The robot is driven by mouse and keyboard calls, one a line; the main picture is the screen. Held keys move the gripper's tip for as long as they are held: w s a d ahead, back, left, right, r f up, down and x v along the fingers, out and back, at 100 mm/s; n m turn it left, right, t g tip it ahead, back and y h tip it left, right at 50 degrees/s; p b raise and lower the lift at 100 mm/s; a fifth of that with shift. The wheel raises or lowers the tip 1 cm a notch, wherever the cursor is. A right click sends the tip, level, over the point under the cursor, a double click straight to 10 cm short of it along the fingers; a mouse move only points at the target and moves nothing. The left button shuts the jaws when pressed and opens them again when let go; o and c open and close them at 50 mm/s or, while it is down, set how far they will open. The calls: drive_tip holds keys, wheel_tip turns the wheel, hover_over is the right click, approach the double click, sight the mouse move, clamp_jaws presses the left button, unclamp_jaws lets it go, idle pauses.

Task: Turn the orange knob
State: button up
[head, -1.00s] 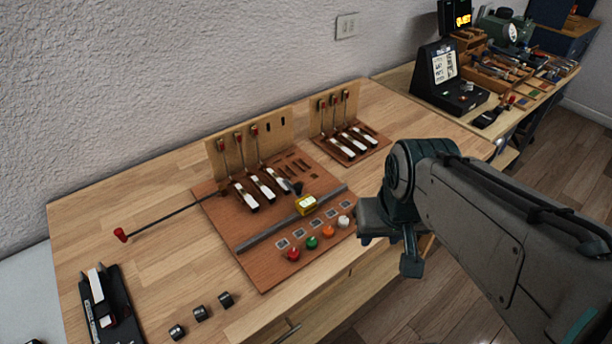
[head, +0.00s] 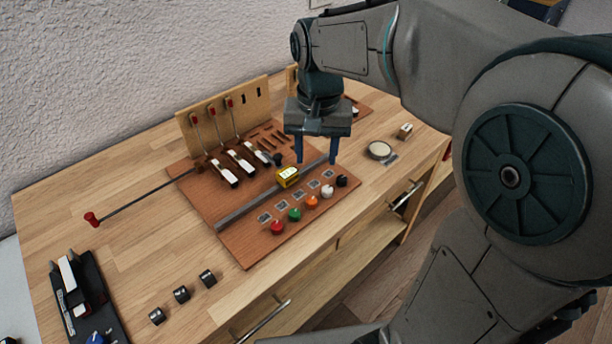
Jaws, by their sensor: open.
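The orange knob (head: 311,202) stands in a row of coloured knobs along the front edge of the brown board (head: 243,250). The green knob (head: 295,214) is on its left and the white knob (head: 327,191) on its right. My gripper (head: 316,162) points down above the board's right part, behind the knob row in the picture. Its two blue fingers are apart, with nothing seen between them. It is apart from the orange knob, which is in full view.
A red knob (head: 277,227) and a black knob (head: 342,180) end the row. A red-tipped rod (head: 140,200) reaches left.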

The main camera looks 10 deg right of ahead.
sight(312, 200)
drive_tip(key=f, duration=0.9)
drive_tip(key=f+b, duration=0.1)
drive_tip(key=f, duration=0.4)
drive_tip(key=shift+w+a, duration=0.3)
drive_tip(key=shift+w, duration=0.05)
clamp_jaws()
